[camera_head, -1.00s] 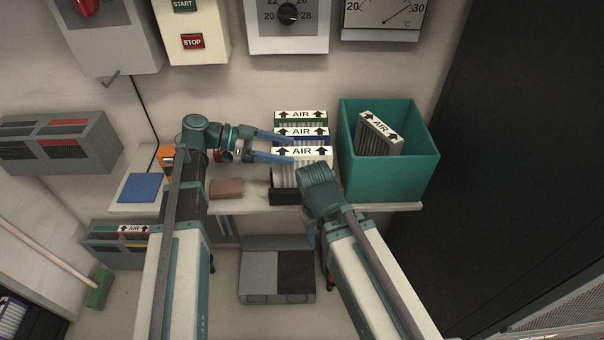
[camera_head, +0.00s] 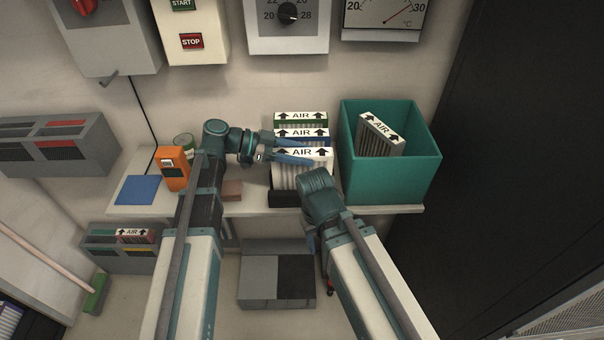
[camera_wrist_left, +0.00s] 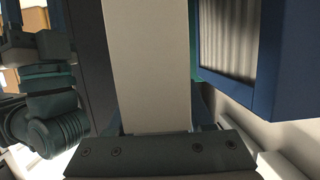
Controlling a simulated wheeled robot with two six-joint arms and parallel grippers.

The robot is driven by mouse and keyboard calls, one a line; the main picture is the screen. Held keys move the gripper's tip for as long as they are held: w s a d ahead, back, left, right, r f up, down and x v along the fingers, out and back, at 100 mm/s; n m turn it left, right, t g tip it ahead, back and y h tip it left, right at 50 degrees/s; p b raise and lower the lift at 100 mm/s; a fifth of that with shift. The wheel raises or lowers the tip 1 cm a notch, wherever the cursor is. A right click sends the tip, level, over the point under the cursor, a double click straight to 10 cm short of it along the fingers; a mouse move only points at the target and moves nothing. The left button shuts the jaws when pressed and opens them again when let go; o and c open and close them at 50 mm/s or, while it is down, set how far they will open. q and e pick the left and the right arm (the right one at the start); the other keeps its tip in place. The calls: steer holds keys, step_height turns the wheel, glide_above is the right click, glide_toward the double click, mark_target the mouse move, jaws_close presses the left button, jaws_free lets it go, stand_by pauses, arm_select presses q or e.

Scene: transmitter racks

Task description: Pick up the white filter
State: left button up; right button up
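The white filter (camera_head: 303,154), with a white top marked AIR and arrows, stands in front of a blue filter (camera_head: 302,132) and a green filter (camera_head: 300,115) on the shelf. My left gripper (camera_head: 291,151) reaches in from the left, its blue fingers on either side of the white filter's left end. In the left wrist view a pale slab, the white filter (camera_wrist_left: 148,65), stands upright ahead of the palm, with the blue filter (camera_wrist_left: 285,60) to its right. Whether the fingers press on it is unclear. My right arm's wrist is in front and to the right; its fingers are hidden.
A teal bin (camera_head: 400,185) holding a filter (camera_head: 380,138) stands right of the row. An orange device (camera_head: 172,168), a can (camera_head: 184,145), a blue pad (camera_head: 138,189) and a brown block (camera_head: 232,190) lie left on the shelf (camera_head: 245,208).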

arm_select(q)
jaws_close()
steer(key=shift+r, duration=0.15)
